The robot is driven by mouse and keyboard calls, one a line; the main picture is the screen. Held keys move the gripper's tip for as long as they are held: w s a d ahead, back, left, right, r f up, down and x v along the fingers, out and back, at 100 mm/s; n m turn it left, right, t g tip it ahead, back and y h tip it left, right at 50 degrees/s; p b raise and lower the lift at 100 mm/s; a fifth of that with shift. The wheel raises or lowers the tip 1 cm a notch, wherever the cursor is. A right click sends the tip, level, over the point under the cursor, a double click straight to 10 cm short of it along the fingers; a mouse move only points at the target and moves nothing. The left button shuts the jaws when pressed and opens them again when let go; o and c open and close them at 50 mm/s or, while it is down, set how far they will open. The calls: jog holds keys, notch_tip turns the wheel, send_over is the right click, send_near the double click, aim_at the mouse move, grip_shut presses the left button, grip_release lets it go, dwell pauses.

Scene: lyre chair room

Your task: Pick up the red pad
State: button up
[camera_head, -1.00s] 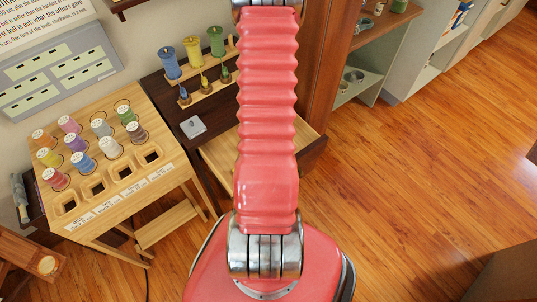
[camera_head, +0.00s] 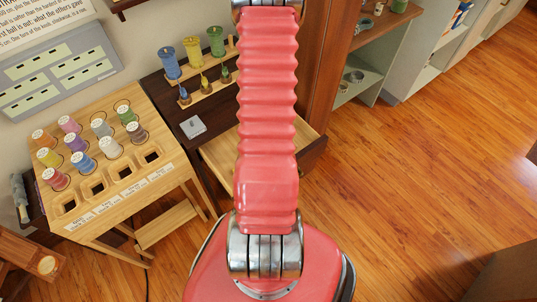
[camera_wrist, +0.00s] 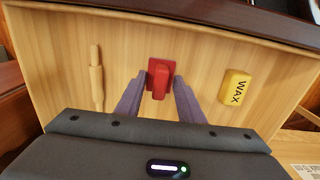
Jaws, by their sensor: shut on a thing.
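The red pad (camera_wrist: 159,69) shows in the wrist view, above the pale wooden floor of an open drawer (camera_wrist: 60,70). My gripper (camera_wrist: 160,79) has its two purple-grey fingers on either side of the pad, shut on it. I cannot tell whether the pad still touches the drawer floor. In the head view the drawer (camera_head: 222,160) shows beside my red arm, which hides my gripper and the pad.
In the drawer, a wooden rolling-pin-like tool (camera_wrist: 96,78) lies to the left and a yellow wax block (camera_wrist: 235,87) to the right. In the head view, a wooden stand (camera_head: 150,185) with several coloured spools is at left. Open floor (camera_head: 420,190) lies at right.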

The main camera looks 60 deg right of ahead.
jog(key=shift+r, duration=0.1)
jog(key=shift+r, duration=4.9)
jog(key=o, duration=0.4)
jog(key=c, duration=0.3)
